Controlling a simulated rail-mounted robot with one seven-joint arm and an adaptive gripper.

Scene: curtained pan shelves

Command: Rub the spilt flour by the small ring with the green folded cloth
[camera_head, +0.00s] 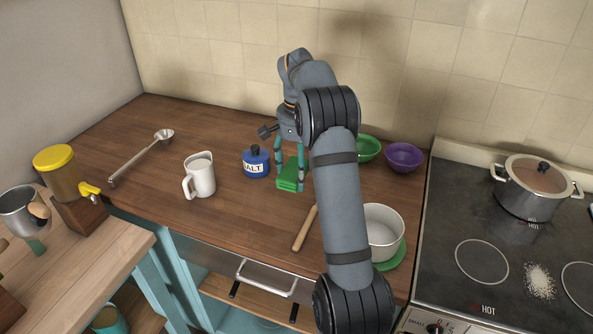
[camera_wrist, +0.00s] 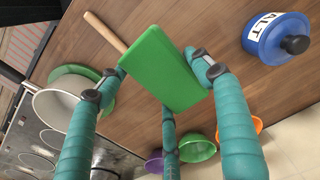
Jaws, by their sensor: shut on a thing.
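The green folded cloth (camera_head: 287,176) is between the teal fingers of my gripper (camera_head: 290,183), over the wooden counter just right of the salt jar. In the wrist view the cloth (camera_wrist: 163,68) shows as a flat green block, with my gripper (camera_wrist: 158,75) shut on it. I cannot tell whether its underside touches the counter. The spilt flour (camera_head: 540,281) is a white speckled patch on the dark stove top at the far right. It lies between a ring on its left (camera_head: 481,261) and another ring on its right (camera_head: 579,287), which the picture edge cuts off.
A blue salt jar (camera_head: 256,164) and white mug (camera_head: 200,177) stand left of the cloth. A wooden handle (camera_head: 304,229), white pan (camera_head: 384,235), green bowl (camera_head: 367,149) and purple bowl (camera_head: 404,157) lie toward the stove. A lidded pot (camera_head: 530,190) stands behind the flour.

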